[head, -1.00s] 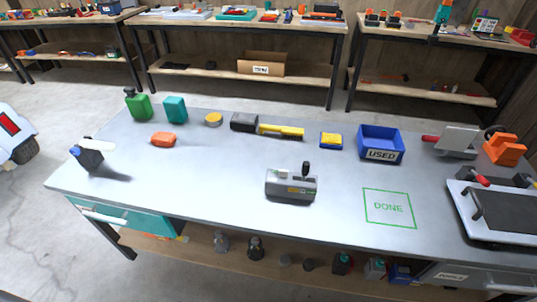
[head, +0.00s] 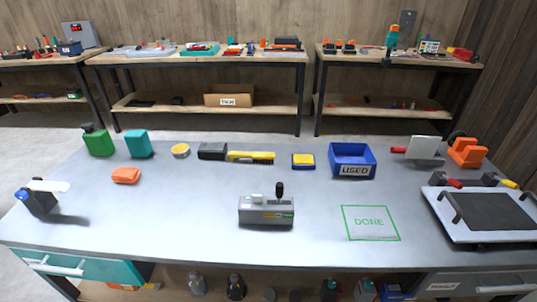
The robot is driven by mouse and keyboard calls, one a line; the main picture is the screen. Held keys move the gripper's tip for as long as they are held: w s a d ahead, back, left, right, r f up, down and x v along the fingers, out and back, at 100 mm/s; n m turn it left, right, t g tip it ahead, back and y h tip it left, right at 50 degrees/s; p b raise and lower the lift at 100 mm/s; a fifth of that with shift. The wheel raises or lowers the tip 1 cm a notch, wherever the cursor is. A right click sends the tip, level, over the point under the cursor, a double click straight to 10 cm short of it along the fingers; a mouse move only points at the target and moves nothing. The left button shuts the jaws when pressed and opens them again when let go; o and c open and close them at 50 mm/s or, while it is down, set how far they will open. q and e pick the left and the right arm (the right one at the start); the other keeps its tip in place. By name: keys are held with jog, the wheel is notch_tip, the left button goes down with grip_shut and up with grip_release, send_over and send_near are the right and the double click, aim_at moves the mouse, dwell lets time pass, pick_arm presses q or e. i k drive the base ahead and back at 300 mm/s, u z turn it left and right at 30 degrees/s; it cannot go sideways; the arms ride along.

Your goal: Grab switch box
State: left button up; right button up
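The switch box (head: 266,211) is a small grey box with a black lever and a light knob on top. It stands upright near the middle front of the grey workbench (head: 190,225). A green-outlined square marked DONE (head: 370,223) is to its right on the bench top. Nothing is touching the switch box. Neither of my grippers shows in the head view.
A blue USED bin (head: 352,160), a yellow-and-black tool (head: 250,157) and a green canister (head: 99,142) stand along the back. A grey tray-like plate with handles (head: 485,213) is at the right. The bench around the switch box is clear.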

aim_at(270, 213)
jog(key=z, duration=2.3)
jog(key=k, duration=1.4)
jog(key=u, duration=0.45)
